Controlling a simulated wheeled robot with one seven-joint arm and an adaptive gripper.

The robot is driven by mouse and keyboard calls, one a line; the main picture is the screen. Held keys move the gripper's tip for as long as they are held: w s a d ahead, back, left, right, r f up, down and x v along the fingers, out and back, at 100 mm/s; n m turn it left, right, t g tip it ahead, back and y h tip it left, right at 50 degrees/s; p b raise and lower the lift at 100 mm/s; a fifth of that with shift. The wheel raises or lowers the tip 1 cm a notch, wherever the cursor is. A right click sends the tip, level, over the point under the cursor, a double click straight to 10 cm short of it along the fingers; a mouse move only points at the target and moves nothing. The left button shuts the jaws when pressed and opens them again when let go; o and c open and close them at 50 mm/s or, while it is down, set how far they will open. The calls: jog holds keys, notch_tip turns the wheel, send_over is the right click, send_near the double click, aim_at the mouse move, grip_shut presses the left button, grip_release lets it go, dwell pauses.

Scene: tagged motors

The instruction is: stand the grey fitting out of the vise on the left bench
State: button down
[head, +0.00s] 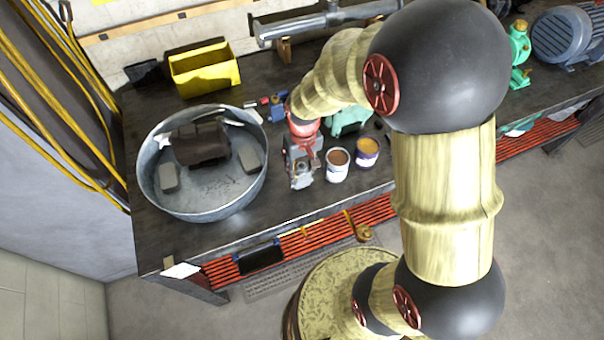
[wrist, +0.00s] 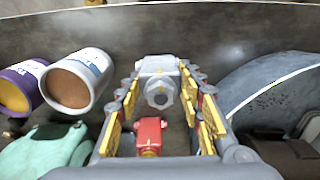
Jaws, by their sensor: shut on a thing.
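My gripper (head: 300,168) points down over the left bench (head: 255,235), between the metal tub and the paint cans. In the wrist view its yellow-padded fingers stand on both sides of the grey fitting (wrist: 160,88) and are shut on it. The fitting shows a hexagonal end with a round opening. A small red part (wrist: 150,133) shows between the fingers; I cannot tell what it belongs to. I cannot tell whether the fitting touches the bench top. A teal casting (head: 350,117) lies behind the cans; I cannot make out whether it is the vise.
A round metal tub (head: 205,214) holding dark parts stands close on the left. Two open paint cans, one brown (head: 337,166) and one yellow (head: 367,152), stand close on the right. A yellow bin (head: 205,70) is at the back. Bare bench lies in front of my gripper.

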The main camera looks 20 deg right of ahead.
jog(key=shift+f, duration=0.95)
jog(key=shift+f, duration=0.15)
jog(key=c, duration=1.2)
grip_release()
jog(key=r+p, duration=0.1)
jog(key=r, duration=1.1)
jog(key=shift+d, duration=0.2)
jog(key=s+r+t, duration=0.2)
jog(key=s+r, duration=0.2)
jog(key=r, duration=0.2)
jog(key=s+r+t, duration=0.1)
jog(key=s+r, duration=0.4)
jog(key=r, duration=0.1)
jog(key=s+r+t, duration=0.2)
jog(key=s+r, duration=0.3)
jog(key=r, duration=0.1)
jog(key=shift+a+r+t, duration=0.15)
jog(key=shift+r+t, duration=0.1)
jog(key=shift+t, duration=0.05)
